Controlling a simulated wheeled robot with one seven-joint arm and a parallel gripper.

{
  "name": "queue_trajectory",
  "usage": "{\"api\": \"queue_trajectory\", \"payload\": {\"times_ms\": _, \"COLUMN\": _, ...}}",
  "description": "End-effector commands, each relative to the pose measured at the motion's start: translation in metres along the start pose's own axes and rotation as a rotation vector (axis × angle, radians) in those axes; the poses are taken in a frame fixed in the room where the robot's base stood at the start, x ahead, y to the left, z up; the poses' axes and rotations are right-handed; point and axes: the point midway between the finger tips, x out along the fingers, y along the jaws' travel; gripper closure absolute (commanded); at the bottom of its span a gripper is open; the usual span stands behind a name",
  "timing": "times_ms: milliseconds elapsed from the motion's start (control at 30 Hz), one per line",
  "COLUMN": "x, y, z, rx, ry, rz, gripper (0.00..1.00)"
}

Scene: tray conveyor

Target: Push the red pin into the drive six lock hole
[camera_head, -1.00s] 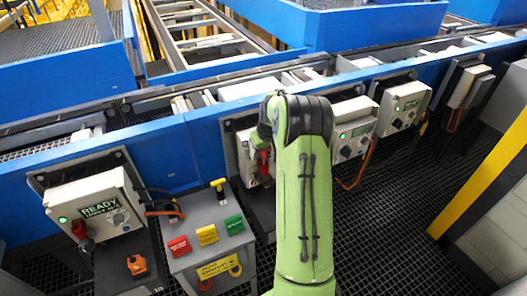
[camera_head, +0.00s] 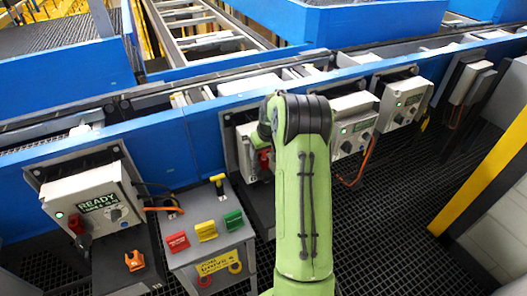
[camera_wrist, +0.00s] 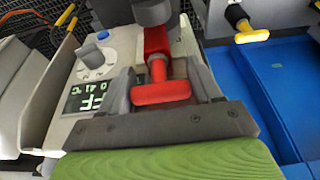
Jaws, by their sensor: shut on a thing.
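The red pin (camera_wrist: 158,92) shows in the wrist view, with its T-shaped handle between the fingers of my gripper (camera_wrist: 162,88). My gripper is shut on it. The pin's far end meets a red block (camera_wrist: 155,42) below a dark grey cylinder on a pale drive box (camera_wrist: 108,50). I cannot tell how deep the pin sits, and the hole is hidden. The box has a grey knob and a dark display reading OFF. In the head view a red part (camera_head: 264,159) shows beside my green arm, at a box (camera_head: 246,152); my arm hides most of it. The drive number is not readable.
Another box (camera_head: 92,205) reading READY has a red pin hanging in front. A grey stand (camera_head: 208,243) holds red, yellow and green tags and a yellow-handled tool (camera_head: 217,182). More boxes (camera_head: 404,100) line the blue conveyor rail (camera_head: 160,155). Grating floor lies open to the right.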

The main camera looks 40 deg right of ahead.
Motion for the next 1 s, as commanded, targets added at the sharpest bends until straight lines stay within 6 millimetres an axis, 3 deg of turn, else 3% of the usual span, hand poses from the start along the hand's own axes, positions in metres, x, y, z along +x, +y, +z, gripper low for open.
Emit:
{"api": "queue_trajectory", "payload": {"times_ms": 33, "x": 0.002, "y": 0.0, "z": 0.001, "rx": 0.0, "ry": -0.002, "rz": -0.001, "gripper": 0.34}}
{"api": "queue_trajectory", "payload": {"times_ms": 200, "x": 0.001, "y": 0.0, "z": 0.001, "rx": 0.0, "ry": -0.002, "rz": -0.001, "gripper": 0.08}}
{"api": "queue_trajectory", "payload": {"times_ms": 467, "x": 0.0, "y": 0.0, "z": 0.0, "rx": 0.0, "ry": -0.001, "rz": 0.0, "gripper": 0.07}}
{"api": "queue_trajectory", "payload": {"times_ms": 567, "x": -0.008, "y": 0.0, "z": -0.001, "rx": 0.0, "ry": 0.001, "rz": 0.001, "gripper": 0.07}}
{"api": "queue_trajectory", "payload": {"times_ms": 1000, "x": -0.126, "y": 0.001, "z": -0.001, "rx": 0.001, "ry": 0.003, "rz": 0.003, "gripper": 0.07}}
